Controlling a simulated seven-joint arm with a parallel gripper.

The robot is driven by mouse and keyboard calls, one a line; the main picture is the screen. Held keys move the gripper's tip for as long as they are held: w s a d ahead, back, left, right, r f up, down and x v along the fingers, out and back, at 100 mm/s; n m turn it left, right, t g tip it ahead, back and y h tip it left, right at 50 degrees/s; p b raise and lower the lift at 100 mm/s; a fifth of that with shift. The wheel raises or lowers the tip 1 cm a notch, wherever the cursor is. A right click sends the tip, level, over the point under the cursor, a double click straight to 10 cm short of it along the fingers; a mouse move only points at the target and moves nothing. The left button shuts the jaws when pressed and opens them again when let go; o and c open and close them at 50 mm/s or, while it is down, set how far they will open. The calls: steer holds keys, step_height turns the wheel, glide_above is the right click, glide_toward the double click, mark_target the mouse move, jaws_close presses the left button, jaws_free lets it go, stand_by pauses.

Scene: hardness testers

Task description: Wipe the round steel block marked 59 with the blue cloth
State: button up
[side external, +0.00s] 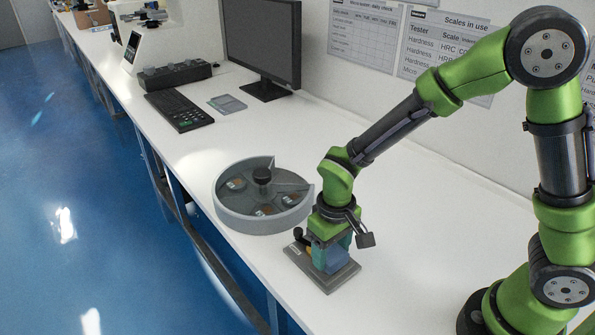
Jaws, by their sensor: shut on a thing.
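My gripper (331,249) points down over a grey flat-based fixture (323,282) near the bench's front edge. It is shut on a blue piece that looks like the blue cloth (334,262), which hangs just above or against the fixture's plate; I cannot tell if they touch. No number 59 is readable in this view. The round steel block cannot be picked out; the gripper and cloth hide part of the fixture. A round grey tray (233,219) left of my gripper has divided compartments holding several small pieces with orange-brown patches.
A dark knob (263,175) stands at the tray's centre. The white bench (420,215) is clear right of my gripper.

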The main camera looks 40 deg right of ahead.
steer(key=shift+w+a, duration=0.2)
steer(key=shift+a, duration=0.3)
steer(key=shift+w+a, duration=0.2)
steer(key=shift+a, duration=0.25)
steer(key=shift+s+d, duration=0.3)
steer(key=shift+d, duration=0.35)
steer(key=shift+s+d, duration=0.25)
steer(key=shift+d, duration=0.35)
steer(key=shift+s+d, duration=0.3)
steer(key=shift+d, duration=0.35)
steer(key=shift+w+a, duration=0.3)
steer(key=shift+a, duration=0.35)
steer(key=shift+w+a, duration=0.25)
steer(key=shift+a, duration=0.4)
steer(key=shift+w+a, duration=0.3)
steer(key=shift+a, duration=0.35)
steer(key=shift+s+d, duration=0.3)
steer(key=shift+d, duration=0.4)
steer(key=shift+s+d, duration=0.3)
steer(key=shift+d, duration=0.35)
steer(key=shift+s+d, duration=0.3)
steer(key=shift+d, duration=0.4)
steer(key=shift+r, duration=4.05)
